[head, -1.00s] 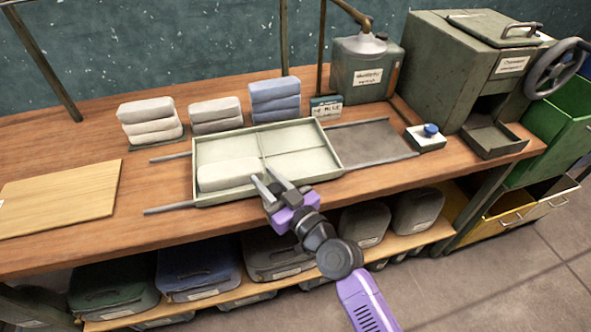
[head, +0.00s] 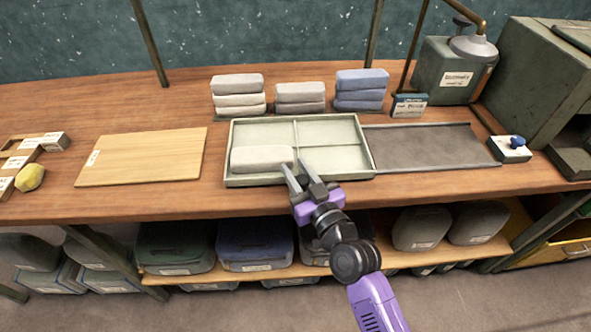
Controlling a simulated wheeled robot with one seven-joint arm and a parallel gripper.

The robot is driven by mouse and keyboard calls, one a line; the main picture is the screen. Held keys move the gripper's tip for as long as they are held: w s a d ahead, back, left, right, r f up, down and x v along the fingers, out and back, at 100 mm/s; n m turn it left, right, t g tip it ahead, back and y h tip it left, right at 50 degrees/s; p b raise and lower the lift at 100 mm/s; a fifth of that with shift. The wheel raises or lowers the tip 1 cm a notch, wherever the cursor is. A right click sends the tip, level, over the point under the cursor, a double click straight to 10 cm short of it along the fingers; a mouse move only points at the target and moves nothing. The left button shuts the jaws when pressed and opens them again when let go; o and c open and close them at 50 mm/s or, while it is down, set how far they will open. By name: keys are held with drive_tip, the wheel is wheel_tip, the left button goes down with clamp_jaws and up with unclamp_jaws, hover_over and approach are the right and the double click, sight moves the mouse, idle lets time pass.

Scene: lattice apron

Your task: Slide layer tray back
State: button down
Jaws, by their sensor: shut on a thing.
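The layer tray (head: 340,176), pale green with low walls and cross dividers, lies on the wooden bench. A pale block (head: 262,157) lies in its front left compartment; the other compartments that show are empty. My gripper (head: 299,174) is at the middle of the tray's front wall, with its fingers closed on the rim. The fingers hide a small part of that wall and the divider's front end. A flat dark grey bed (head: 430,147) with raised edges lies bare just right of the tray.
Stacks of white (head: 238,94), grey (head: 301,97) and blue blocks (head: 361,90) stand behind the tray. A wooden board (head: 143,157) lies to the left, with bare bench between. A small box with a blue knob (head: 511,149) sits right of the bed.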

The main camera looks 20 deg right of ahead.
sight(303, 186)
drive_tip(key=shift+a, duration=0.35)
drive_tip(key=c, duration=1.1)
unclamp_jaws()
drive_tip(key=shift+w+a, duration=0.1)
drive_tip(key=shift+o, duration=0.2)
drive_tip(key=shift+d, duration=0.2)
drive_tip(key=s, duration=0.2)
drive_tip(key=s+b, duration=0.1)
drive_tip(key=s, duration=0.1)
drive_tip(key=s+b, duration=0.1)
drive_tip(key=s, duration=0.2)
drive_tip(key=shift+d+f, duration=0.1)
drive_tip(key=shift+d, duration=0.2)
drive_tip(key=shift+s, duration=0.4)
drive_tip(key=shift+d, duration=0.1)
